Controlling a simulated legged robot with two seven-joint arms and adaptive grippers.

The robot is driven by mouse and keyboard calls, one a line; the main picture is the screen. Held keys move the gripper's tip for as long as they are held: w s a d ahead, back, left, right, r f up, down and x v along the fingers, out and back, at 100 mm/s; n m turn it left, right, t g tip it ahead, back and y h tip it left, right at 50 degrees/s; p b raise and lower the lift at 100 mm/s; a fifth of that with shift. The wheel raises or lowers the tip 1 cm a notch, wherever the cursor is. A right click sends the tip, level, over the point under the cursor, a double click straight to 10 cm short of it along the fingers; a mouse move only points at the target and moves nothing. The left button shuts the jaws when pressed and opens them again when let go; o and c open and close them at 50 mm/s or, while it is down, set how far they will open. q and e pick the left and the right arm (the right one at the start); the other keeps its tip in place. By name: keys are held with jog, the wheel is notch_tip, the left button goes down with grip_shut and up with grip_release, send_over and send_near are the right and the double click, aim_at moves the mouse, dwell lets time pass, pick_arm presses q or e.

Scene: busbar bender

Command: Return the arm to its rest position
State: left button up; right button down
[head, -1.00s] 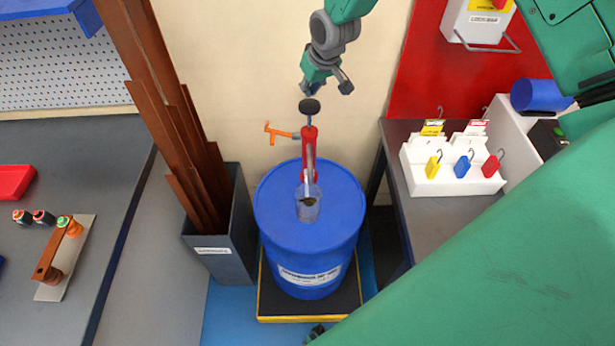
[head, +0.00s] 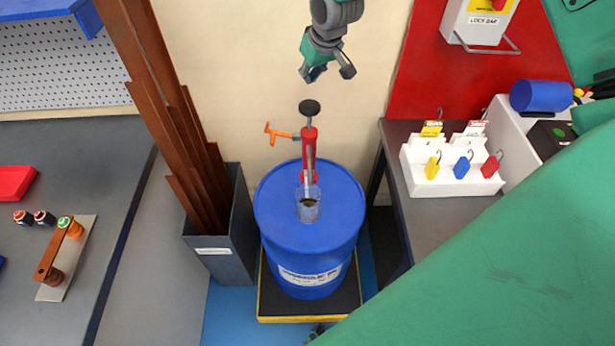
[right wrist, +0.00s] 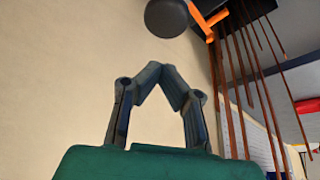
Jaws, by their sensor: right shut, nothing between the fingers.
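My right gripper (head: 330,76) hangs at the top middle of the head view, in front of the cream wall. It is above the black knob (head: 309,107) of the red hand pump (head: 309,160), apart from it. In the right wrist view the fingertips (right wrist: 170,77) meet with nothing between them. The black pump knob (right wrist: 167,17) and the orange handle (right wrist: 208,20) show beyond them. My green arm fills the right side of the head view.
The pump stands on a blue drum (head: 335,215) with a clear cup (head: 308,205) on top. Brown bars (head: 165,120) lean in a grey bin (head: 222,262) to the left. A white holder (head: 450,185) with coloured padlocks stands on the right bench.

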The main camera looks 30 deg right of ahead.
jog(key=shift+r, duration=0.85)
jog(key=shift+f, duration=0.1)
jog(key=s+a+f+g+b, duration=0.1)
jog(key=s+a+f+b, duration=0.15)
jog(key=s+f, duration=0.4)
jog(key=s+a+f+b, duration=0.2)
jog(key=s+f+b, duration=0.2)
jog(key=f, duration=0.6)
jog(key=s+a+f+g+b, duration=0.1)
jog(key=s+a+f+b, duration=0.15)
jog(key=s+f, duration=0.4)
jog(key=s+a+f+g+b, duration=0.1)
jog(key=s+f+b, duration=0.4)
jog(key=s+f, duration=0.3)
jog(key=s+a+f+n+g+b, duration=0.1)
jog(key=s+f+b, duration=0.4)
jog(key=s, duration=0.9)
notch_tip(320, 180, down, 3)
jog(key=shift+a+f, duration=0.1)
jog(key=shift+a, duration=0.05)
jog(key=shift+w, duration=0.1)
